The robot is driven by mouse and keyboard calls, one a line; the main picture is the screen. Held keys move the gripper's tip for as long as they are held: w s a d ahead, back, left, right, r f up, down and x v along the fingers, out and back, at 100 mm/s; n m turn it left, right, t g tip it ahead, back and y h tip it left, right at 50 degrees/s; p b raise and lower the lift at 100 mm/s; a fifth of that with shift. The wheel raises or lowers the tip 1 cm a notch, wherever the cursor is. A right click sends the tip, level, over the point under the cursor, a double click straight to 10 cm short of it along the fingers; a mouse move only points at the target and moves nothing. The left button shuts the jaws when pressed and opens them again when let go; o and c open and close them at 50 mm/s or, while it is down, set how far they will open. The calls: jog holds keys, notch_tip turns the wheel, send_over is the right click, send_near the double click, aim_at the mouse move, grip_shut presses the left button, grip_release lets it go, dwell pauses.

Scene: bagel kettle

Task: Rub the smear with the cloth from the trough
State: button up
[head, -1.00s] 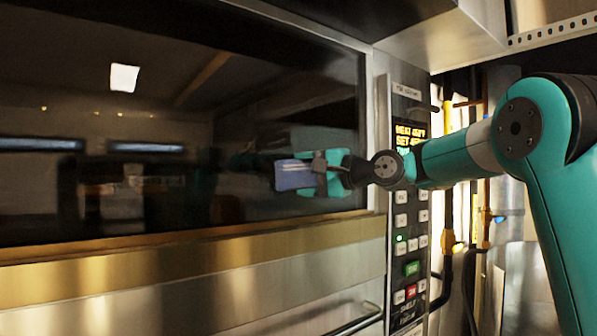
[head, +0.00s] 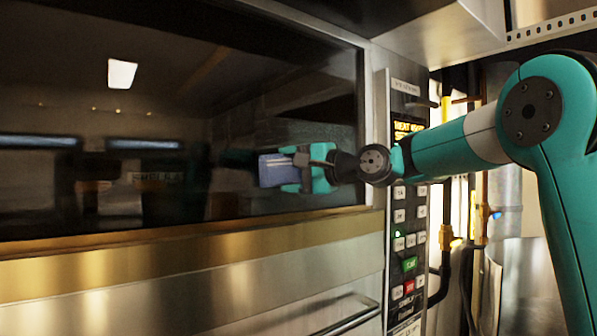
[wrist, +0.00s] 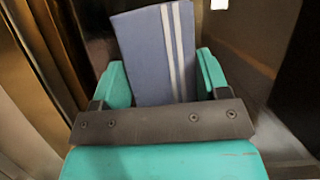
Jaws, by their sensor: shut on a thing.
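My gripper (head: 296,172) is shut on a folded blue cloth (head: 272,170) in front of the dark glass of the oven door. In the wrist view the cloth (wrist: 148,62) stands out between the two teal fingers of my gripper (wrist: 160,80) and shows two pale stripes on its right side. A hazy greyish patch on the glass (head: 310,125), above and right of the cloth, may be the smear, but its limits are unclear. I cannot tell whether the cloth touches the glass. The trough is not clearly seen.
A control panel (head: 408,215) with buttons and a lit display stands right of the glass. A brass-coloured ledge (head: 150,245) runs below the glass, and a bar handle (head: 345,318) juts out lower down. Yellow pipes (head: 447,215) are behind my arm.

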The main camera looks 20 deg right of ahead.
aim_at(249, 170)
jog(key=shift+s+a, duration=0.2)
jog(key=shift+a, duration=0.85)
jog(key=shift+s+a, duration=0.25)
jog(key=shift+a, duration=0.85)
jog(key=shift+s+a, duration=0.2)
jog(key=shift+a, duration=0.85)
jog(key=shift+b, duration=0.35)
jog(key=shift+s+d+b, duration=0.2)
jog(key=shift+s+b, duration=0.2)
jog(key=shift+s, duration=0.6)
jog(key=shift+s+d+b, duration=0.25)
jog(key=shift+s+b, duration=0.1)
jog(key=shift+s, duration=0.6)
jog(key=shift+s+d+b, duration=0.2)
jog(key=shift+s+b, duration=0.2)
jog(key=shift+s, duration=0.6)
jog(key=s, duration=0.2)
jog(key=s+b, duration=0.1)
jog(key=shift+d, duration=0.25)
